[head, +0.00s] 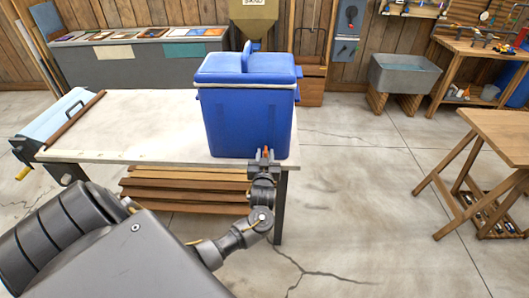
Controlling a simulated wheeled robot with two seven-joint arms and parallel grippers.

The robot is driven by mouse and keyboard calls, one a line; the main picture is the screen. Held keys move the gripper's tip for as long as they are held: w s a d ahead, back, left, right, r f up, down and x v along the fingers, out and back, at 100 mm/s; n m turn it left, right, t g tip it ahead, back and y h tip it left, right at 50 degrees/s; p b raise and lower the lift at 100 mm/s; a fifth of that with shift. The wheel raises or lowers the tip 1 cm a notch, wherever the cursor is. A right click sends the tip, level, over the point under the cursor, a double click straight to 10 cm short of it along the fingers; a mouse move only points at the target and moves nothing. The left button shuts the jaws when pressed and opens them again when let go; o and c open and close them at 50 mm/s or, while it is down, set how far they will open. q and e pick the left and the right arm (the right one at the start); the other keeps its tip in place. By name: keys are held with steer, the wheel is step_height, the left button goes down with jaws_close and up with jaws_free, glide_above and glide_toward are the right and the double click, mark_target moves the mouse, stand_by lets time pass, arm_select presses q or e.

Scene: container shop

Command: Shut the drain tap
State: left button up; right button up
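A blue cooler box (248,124) with a closed blue lid (246,68) stands upright at the right end of the white-topped table (150,128). My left gripper (265,153) is at the lower front of the cooler, near its right side. A small orange-red piece (266,152) shows between the fingertips; it may be part of the drain tap. The gripper hides the rest of the tap, so its position is unclear. I cannot tell whether the fingers are shut on it. My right gripper is not in view.
A roller device (55,118) with a yellow handle is at the table's left end. Wooden boards (185,190) lie under the table. A wooden table (505,130) stands at the right, and a grey sink (404,76) at the back. The floor between is clear.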

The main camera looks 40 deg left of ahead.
arm_select(q)
steer(key=shift+w+a, duration=0.3)
steer(key=shift+w, duration=0.15)
jaws_close()
steer(key=shift+a, duration=0.15)
